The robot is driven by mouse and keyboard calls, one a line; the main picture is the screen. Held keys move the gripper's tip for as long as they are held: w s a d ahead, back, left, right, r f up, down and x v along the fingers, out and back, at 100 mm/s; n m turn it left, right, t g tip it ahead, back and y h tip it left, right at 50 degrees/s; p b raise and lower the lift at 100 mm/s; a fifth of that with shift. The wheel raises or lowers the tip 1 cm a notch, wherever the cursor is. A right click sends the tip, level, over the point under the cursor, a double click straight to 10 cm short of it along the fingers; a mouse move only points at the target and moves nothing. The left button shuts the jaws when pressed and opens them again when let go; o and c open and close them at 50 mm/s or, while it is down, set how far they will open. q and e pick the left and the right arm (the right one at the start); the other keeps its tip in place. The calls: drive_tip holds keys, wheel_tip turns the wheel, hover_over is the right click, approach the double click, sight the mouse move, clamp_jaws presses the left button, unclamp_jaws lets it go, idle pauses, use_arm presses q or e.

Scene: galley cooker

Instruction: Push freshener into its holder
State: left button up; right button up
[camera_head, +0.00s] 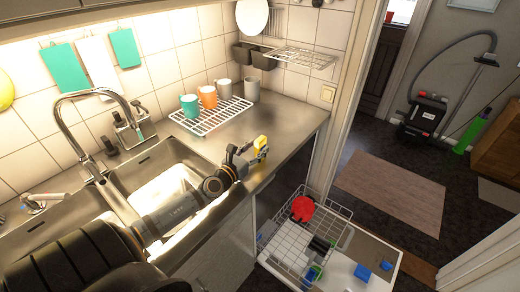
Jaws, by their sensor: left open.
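My left arm reaches in from the lower left over the sink. My left gripper (256,156) is over the counter near its front edge, with its jaws apart. A small yellow object (261,142), possibly the freshener, shows right at its fingertips. I cannot tell whether the fingers touch it or whether it rests on the counter. The holder cannot be made out for certain. The open dishwasher's wire rack (292,243) lies below and to the right of the gripper. My right gripper is not in view.
A red item (303,208) is in the rack. Blue pieces (362,272) lie on the open dishwasher door (340,270). Several cups, one orange (208,97), are on or beside a white drying rack (211,117) at the back. The counter right of it is clear.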

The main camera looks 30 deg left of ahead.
use_arm(q)
drive_tip(key=w, duration=0.3)
drive_tip(key=shift+f, duration=0.1)
drive_tip(key=shift+s, duration=0.2)
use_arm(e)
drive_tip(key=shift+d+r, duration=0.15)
use_arm(q)
drive_tip(key=shift+c, duration=1.3)
clamp_jaws()
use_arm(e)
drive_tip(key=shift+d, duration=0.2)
